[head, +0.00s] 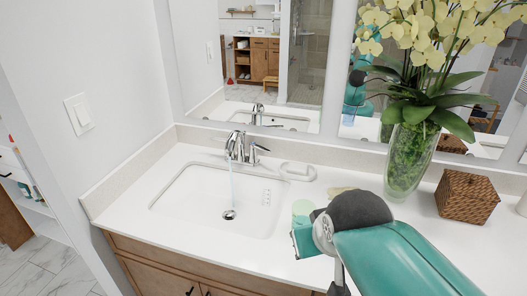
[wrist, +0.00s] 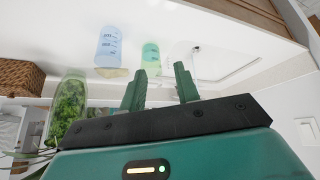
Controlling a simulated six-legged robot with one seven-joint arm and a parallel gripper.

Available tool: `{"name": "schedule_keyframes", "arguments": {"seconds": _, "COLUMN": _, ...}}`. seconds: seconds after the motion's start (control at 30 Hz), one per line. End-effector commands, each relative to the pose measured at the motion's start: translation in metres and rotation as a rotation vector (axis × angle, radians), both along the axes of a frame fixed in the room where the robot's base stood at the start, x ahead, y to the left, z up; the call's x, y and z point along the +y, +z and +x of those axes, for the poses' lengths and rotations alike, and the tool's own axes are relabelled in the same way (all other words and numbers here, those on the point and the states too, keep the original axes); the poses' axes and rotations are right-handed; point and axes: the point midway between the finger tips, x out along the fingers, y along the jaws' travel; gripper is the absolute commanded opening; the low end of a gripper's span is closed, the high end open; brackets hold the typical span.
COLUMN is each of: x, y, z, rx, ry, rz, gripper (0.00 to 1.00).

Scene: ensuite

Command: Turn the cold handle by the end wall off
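A chrome faucet (head: 238,146) stands behind the white sink (head: 185,207) in the head view. A thin stream of water runs from its spout to the drain (head: 229,214). One lever handle (head: 256,151) shows to the right of the spout. The handle on the end-wall side overlaps the spout and is hard to make out. My gripper (head: 296,245) is over the counter, right of the sink and well apart from the faucet. In the wrist view its two dark green fingers (wrist: 160,85) stand apart with nothing between them.
A glass vase (head: 410,158) of yellow flowers and a woven box (head: 466,196) stand right. The end wall (head: 100,90) is left. A mirror (head: 270,60) is behind the faucet.

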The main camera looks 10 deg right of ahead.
Motion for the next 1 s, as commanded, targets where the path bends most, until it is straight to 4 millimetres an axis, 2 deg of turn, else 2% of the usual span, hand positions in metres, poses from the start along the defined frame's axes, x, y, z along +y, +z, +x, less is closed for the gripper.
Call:
{"name": "schedule_keyframes", "arguments": {"seconds": 0.03, "x": -0.006, "y": 0.003, "z": 0.02, "rx": -0.025, "ry": 0.018, "rz": -0.034, "gripper": 0.22}}
{"name": "schedule_keyframes", "arguments": {"seconds": 0.13, "x": -0.019, "y": 0.013, "z": 0.066, "rx": -0.103, "ry": 0.075, "rz": -0.125, "gripper": 0.02}}
{"name": "schedule_keyframes", "arguments": {"seconds": 0.17, "x": -0.023, "y": 0.016, "z": 0.081, "rx": -0.127, "ry": 0.095, "rz": -0.155, "gripper": 0.0}}
{"name": "schedule_keyframes", "arguments": {"seconds": 0.4, "x": -0.049, "y": 0.028, "z": 0.193, "rx": -0.308, "ry": 0.274, "rz": -0.388, "gripper": 0.0}}
{"name": "schedule_keyframes", "arguments": {"seconds": 0.57, "x": -0.061, "y": 0.024, "z": 0.262, "rx": -0.424, "ry": 0.411, "rz": -0.536, "gripper": 0.0}}
{"name": "schedule_keyframes", "arguments": {"seconds": 0.8, "x": -0.067, "y": -0.003, "z": 0.351, "rx": -0.6, "ry": 0.636, "rz": -0.732, "gripper": 0.0}}
{"name": "schedule_keyframes", "arguments": {"seconds": 1.0, "x": -0.063, "y": -0.044, "z": 0.405, "rx": -0.761, "ry": 0.828, "rz": -0.864, "gripper": 0.0}}
